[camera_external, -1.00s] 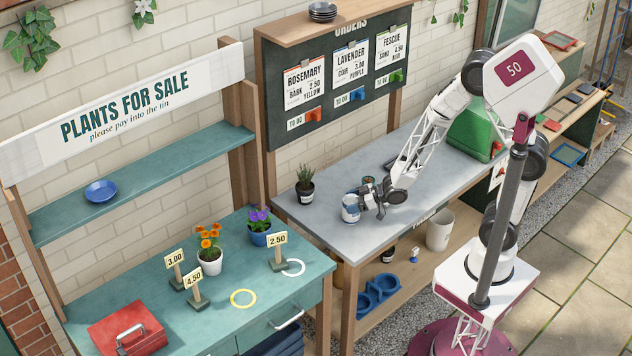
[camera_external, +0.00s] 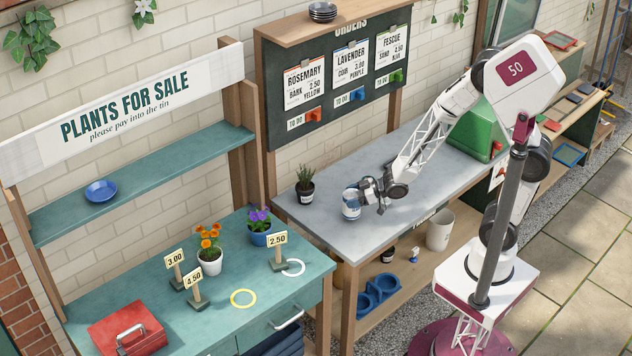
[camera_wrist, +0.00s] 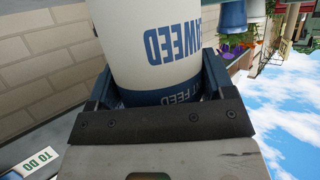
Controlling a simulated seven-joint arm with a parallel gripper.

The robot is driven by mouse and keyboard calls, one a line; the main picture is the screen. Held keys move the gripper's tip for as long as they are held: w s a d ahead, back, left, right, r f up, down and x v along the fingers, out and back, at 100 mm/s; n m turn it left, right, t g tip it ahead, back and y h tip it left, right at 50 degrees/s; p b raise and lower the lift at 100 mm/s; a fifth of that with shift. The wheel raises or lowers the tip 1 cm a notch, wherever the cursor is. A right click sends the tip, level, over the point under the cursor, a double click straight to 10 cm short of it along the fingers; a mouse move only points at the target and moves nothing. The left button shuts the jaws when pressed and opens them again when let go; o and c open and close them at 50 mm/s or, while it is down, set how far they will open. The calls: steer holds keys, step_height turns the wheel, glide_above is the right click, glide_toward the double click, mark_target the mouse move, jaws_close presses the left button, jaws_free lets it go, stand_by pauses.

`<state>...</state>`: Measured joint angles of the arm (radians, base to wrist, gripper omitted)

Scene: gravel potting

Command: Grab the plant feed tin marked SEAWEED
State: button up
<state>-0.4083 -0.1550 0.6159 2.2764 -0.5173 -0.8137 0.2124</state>
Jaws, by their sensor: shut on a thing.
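The SEAWEED plant feed tin (camera_external: 351,205) is white and blue, near the front left part of the grey bench top. My gripper (camera_external: 364,192) is shut on it from the right side. In the wrist view the tin (camera_wrist: 155,45) fills the space between the fingers of my gripper (camera_wrist: 158,82), and part of its blue lettering, "WEED" and "FEED", shows upside down. The tin looks upright and a little above the bench, though the gap is hard to judge.
A potted plant (camera_external: 305,187) stands on the grey bench (camera_external: 325,222) left of the tin. A green container (camera_external: 472,135) is at the bench's far right. The orders board (camera_external: 335,90) rises behind. The bench front left of the tin is clear.

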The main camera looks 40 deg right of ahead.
steer(key=shift+s+d+r, duration=0.1)
steer(key=shift+s+r, duration=0.1)
steer(key=shift+r, duration=0.3)
steer(key=s+d, duration=0.3)
steer(key=s, duration=0.3)
steer(key=s+d+r, duration=0.1)
steer(key=s+d, duration=0.3)
steer(key=s, duration=0.3)
steer(key=shift+s+d+r, duration=0.15)
steer(key=shift+s+d, duration=0.1)
steer(key=shift+s, duration=0.05)
